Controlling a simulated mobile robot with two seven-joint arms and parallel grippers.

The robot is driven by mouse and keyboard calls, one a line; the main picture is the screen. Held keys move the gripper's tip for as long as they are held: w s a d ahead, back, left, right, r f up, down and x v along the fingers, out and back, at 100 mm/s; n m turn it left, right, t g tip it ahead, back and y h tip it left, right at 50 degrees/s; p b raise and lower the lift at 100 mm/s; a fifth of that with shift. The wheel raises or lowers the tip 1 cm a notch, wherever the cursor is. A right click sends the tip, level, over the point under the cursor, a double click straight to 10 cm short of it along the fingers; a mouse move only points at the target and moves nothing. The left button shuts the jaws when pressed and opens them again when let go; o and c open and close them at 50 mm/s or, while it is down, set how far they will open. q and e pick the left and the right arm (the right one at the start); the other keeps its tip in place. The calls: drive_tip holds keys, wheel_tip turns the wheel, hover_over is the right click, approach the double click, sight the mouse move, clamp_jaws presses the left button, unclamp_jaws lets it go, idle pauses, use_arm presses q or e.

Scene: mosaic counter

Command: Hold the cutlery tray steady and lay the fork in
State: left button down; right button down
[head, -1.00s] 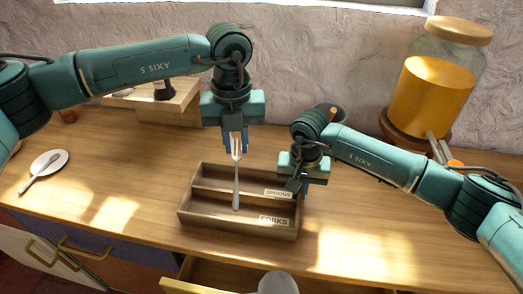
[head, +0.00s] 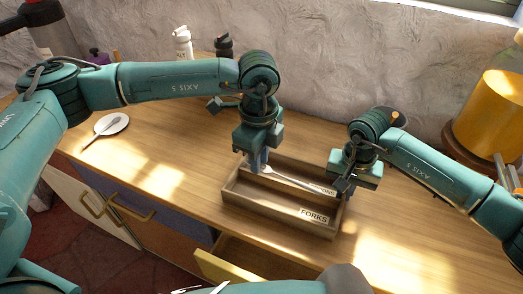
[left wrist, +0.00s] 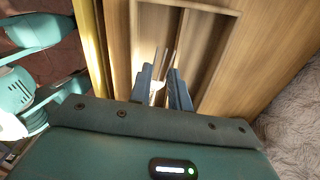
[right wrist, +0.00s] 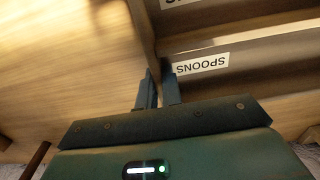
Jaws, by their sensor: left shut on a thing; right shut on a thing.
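The wooden cutlery tray (head: 228,202) stands on the counter, with a compartment labelled SPOONS behind one labelled FORKS. In the left wrist view the fork (left wrist: 157,88) shows between the fingers. My right gripper (head: 346,190) is shut on the tray's right wall, also seen in the right wrist view (right wrist: 148,40).
A white plate (head: 101,127) with a utensil lies at the left. A jar of orange contents (head: 490,110) stands at the right. White (head: 182,42) and dark (head: 223,45) bottles stand at the back. An open drawer (head: 225,268) juts out below the tray.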

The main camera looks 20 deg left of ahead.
use_arm(q)
drive_tip(key=shift+f, duration=2.3)
drive_tip(key=c, duration=1.2)
unclamp_jaws()
drive_tip(key=shift+c, duration=0.2)
drive_tip(key=shift+r, duration=0.1)
wheel_tip(320, 180, up, 12)
drive_tip(key=shift+f, duration=0.1)
